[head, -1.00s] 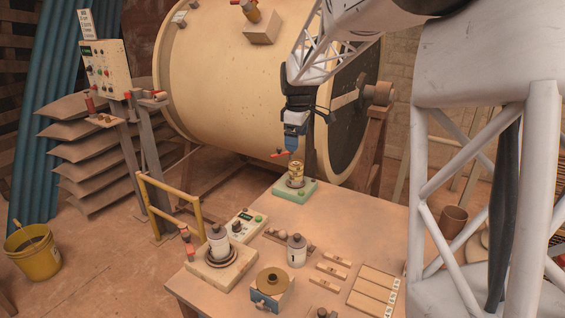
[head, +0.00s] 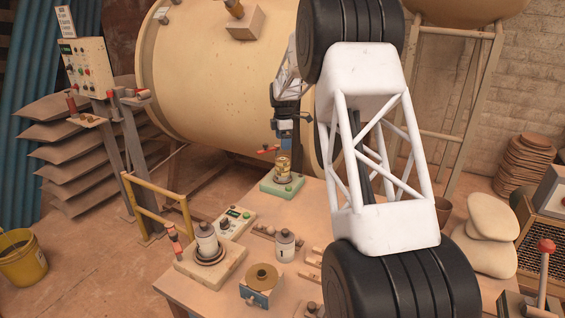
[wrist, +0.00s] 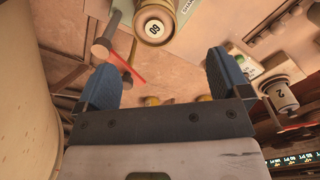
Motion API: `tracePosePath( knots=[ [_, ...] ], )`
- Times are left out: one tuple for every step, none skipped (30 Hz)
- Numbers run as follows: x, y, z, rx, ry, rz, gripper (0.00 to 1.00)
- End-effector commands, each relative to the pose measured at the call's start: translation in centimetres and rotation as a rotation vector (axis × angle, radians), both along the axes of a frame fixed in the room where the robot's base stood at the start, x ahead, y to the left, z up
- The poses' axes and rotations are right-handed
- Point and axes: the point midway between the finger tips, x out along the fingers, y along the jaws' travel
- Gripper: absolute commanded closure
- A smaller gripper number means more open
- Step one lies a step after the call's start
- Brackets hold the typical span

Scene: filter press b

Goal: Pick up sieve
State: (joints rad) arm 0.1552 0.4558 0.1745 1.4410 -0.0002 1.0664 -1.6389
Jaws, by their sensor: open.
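The sieve (head: 283,167) looks like a short brass-yellow stack on a pale green base (head: 282,184) at the back of the table in the head view. In the wrist view, a round cream top marked 60 (wrist: 155,25), apparently the sieve's, shows at the top edge, beyond the fingertips. My gripper (head: 285,144) is just above the sieve in the head view, its blue fingers pointing down. In the wrist view, my gripper (wrist: 161,62) is open with nothing between its fingers. I cannot tell whether a finger touches the sieve.
A red-tipped part (head: 268,150) is close beside the gripper, on its left. A large cream drum (head: 215,90) stands behind the table.

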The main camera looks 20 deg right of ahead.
Motion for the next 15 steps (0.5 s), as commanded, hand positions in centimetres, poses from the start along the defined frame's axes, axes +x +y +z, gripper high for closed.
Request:
tracePosePath(
  knots=[
    [0.38,-0.17,-0.38,0.000,0.002,0.010,0.06],
    [0.54,-0.25,-0.55,0.000,0.003,0.014,0.06],
    [0.71,-0.31,-0.71,0.000,0.003,0.019,0.06],
    [0.81,-0.35,-0.78,0.000,0.004,0.022,0.06],
    [0.86,-0.38,-0.82,0.000,0.004,0.024,0.06],
    [0.90,-0.39,-0.84,0.000,0.004,0.026,0.06],
    [0.92,-0.39,-0.85,0.000,0.004,0.027,0.06],
    [0.92,-0.39,-0.84,0.000,0.004,0.027,0.06],
    [0.91,-0.39,-0.83,0.000,0.004,0.027,0.06],
    [0.90,-0.38,-0.84,0.000,0.004,0.027,0.06],
    [0.89,-0.38,-0.84,0.000,0.004,0.026,0.06],
    [0.89,-0.37,-0.84,0.000,0.004,0.026,0.06],
    [0.88,-0.37,-0.84,0.000,0.004,0.026,0.06],
    [0.88,-0.37,-0.84,0.000,0.004,0.026,0.06],
    [0.88,-0.37,-0.90,0.000,0.004,0.026,0.06]
  ],
)
